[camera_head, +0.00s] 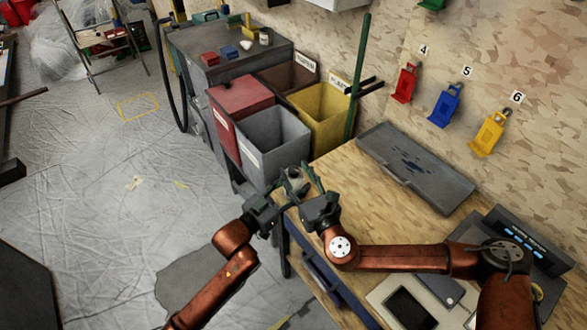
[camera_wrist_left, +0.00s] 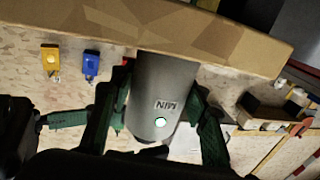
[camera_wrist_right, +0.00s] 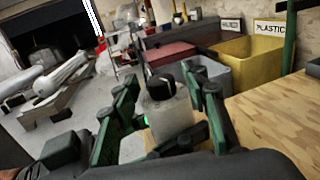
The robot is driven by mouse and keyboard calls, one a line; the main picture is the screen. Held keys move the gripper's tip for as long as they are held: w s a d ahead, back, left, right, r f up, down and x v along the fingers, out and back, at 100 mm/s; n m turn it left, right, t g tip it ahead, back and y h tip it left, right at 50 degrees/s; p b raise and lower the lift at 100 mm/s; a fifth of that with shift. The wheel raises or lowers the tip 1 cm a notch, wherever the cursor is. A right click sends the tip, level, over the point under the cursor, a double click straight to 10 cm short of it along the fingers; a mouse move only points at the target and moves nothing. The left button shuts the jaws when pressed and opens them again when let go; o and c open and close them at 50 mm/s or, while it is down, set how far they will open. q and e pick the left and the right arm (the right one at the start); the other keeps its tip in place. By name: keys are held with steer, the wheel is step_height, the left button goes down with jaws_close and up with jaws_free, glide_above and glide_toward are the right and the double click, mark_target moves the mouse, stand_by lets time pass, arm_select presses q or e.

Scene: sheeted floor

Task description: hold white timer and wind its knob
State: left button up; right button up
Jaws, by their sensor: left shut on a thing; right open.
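The white timer (camera_wrist_right: 170,116), looking pale grey, is held in the air at the near-left corner of the wooden bench. My left gripper (camera_head: 281,193) is shut on the timer, one finger on each side. My right gripper (camera_head: 305,184) is open, its fingers on either side of the knob and timer top with gaps. In the head view the timer is small and partly hidden by the grippers.
The wooden bench (camera_head: 335,185) carries a grey tray (camera_head: 415,165). Grey (camera_head: 273,145), red (camera_head: 242,98) and yellow (camera_head: 322,112) bins stand just beyond the grippers. A green pole (camera_head: 359,75) rises behind the bench. Coloured tags hang on the wall. The sheeted floor at left is mostly clear.

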steer(key=shift+x, duration=0.85)
jaws_close()
